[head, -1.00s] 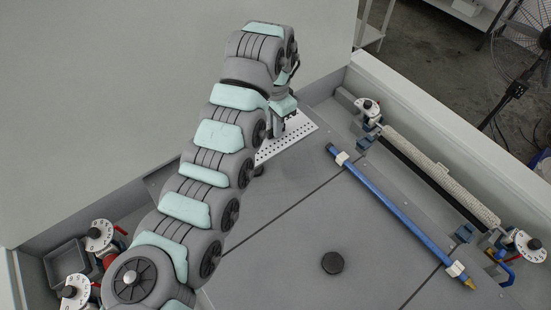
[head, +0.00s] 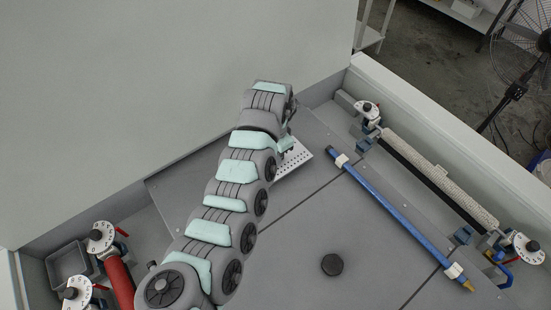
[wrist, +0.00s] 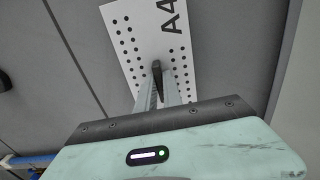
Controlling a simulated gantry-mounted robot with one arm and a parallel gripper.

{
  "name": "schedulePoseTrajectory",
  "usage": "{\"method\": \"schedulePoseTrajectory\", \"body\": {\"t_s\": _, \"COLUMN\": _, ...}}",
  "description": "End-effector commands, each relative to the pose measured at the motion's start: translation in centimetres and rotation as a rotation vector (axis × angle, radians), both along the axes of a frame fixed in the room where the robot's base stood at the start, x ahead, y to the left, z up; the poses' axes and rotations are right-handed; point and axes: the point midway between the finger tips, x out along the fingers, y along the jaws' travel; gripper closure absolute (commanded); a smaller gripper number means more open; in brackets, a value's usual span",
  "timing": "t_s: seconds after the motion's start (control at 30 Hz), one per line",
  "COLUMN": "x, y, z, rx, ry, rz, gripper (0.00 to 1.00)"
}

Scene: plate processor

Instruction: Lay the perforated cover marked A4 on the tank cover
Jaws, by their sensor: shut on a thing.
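The perforated cover (wrist: 150,22) is a white plate with rows of dark holes and the marking A4, seen in the wrist view. My gripper (wrist: 157,72) is shut on the small dark handle in its middle. In the head view the cover (head: 297,158) shows as a white strip, with my arm hiding much of it. It lies over the far part of the grey tank cover (head: 285,235). I cannot tell whether it touches the tank cover or hangs just above it.
A black round knob (head: 332,264) stands on the tank cover. A blue pipe (head: 395,212) runs along the right side, with a perforated white bar (head: 440,172) beyond it. Dials, a red pipe (head: 119,282) and a grey tray (head: 68,262) are at lower left. A tall pale wall stands behind.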

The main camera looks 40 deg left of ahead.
Motion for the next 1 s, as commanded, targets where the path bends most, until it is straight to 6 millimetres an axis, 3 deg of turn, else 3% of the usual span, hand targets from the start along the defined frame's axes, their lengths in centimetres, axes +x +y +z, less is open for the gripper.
{"method": "schedulePoseTrajectory", "body": {"t_s": 0.13, "x": 0.0, "y": 0.0, "z": -1.9, "rx": 0.000, "ry": 0.001, "rz": 0.000, "gripper": 1.00}}
{"method": "schedulePoseTrajectory", "body": {"t_s": 0.5, "x": 0.0, "y": -0.1, "z": -2.4, "rx": 0.000, "ry": 0.000, "rz": 0.000, "gripper": 1.00}}
{"method": "schedulePoseTrajectory", "body": {"t_s": 0.53, "x": 0.0, "y": 0.0, "z": -2.4, "rx": 0.000, "ry": 0.000, "rz": 0.000, "gripper": 0.87}}
{"method": "schedulePoseTrajectory", "body": {"t_s": 0.77, "x": 0.0, "y": 0.0, "z": -2.4, "rx": 0.000, "ry": 0.000, "rz": 0.000, "gripper": 0.68}}
{"method": "schedulePoseTrajectory", "body": {"t_s": 1.0, "x": 0.0, "y": 0.0, "z": -2.4, "rx": 0.000, "ry": 0.000, "rz": 0.000, "gripper": 0.68}}
